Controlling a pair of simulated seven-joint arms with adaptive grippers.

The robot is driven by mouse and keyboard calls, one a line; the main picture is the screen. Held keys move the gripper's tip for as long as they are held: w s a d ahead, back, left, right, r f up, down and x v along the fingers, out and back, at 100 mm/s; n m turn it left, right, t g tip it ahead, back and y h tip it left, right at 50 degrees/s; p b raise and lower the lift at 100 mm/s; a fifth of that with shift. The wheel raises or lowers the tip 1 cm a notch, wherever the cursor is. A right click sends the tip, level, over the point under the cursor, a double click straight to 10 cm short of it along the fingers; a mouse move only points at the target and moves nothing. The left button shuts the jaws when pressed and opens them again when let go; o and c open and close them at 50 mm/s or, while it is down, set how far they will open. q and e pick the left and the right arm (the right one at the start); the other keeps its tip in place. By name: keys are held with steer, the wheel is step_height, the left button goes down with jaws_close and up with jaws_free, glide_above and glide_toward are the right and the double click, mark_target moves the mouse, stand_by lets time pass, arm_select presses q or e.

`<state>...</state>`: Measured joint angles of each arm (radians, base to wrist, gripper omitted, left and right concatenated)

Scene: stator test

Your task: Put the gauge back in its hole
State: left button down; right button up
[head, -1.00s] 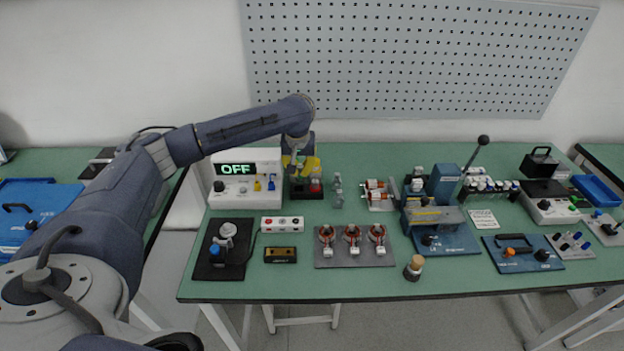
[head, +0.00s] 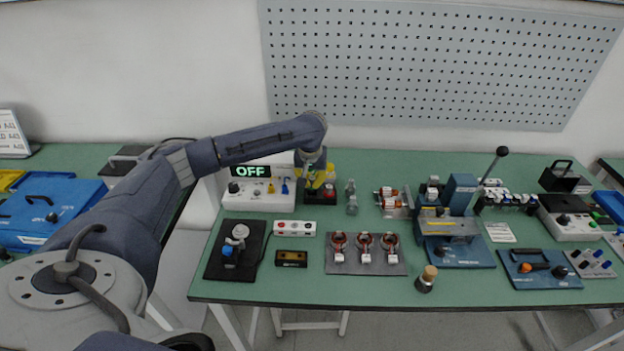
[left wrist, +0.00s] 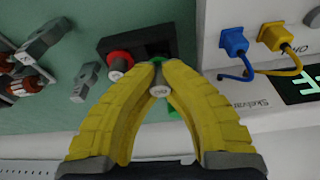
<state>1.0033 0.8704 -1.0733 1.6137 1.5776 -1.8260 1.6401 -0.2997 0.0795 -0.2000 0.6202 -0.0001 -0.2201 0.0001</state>
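My left gripper (head: 316,184) is over the black gauge block (head: 322,197) beside the OFF display box. In the left wrist view its yellow fingers (left wrist: 158,72) are closed around a gauge with a round grey end (left wrist: 160,91) and green parts. The fingers hide most of this gauge, and I cannot tell whether any of it is inside a hole. A second gauge with a red collar (left wrist: 119,63) stands in the black block (left wrist: 150,42), left of the fingers. My right gripper is not in view.
The white OFF box (head: 257,198) with blue and yellow plugs (left wrist: 234,43) stands close beside the block. Grey metal parts (head: 351,197) and copper-wound stators (head: 389,200) lie to the right. A white button strip (head: 295,228) lies in front.

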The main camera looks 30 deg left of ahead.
mark_target(312, 188)
arm_select(q)
steer(key=shift+f, duration=0.9)
stand_by(1.5)
steer(key=shift+f, duration=0.25)
steer(key=shift+f, duration=0.45)
stand_by(0.3)
steer(key=c, duration=1.5)
jaws_free()
steer(key=v, duration=1.2)
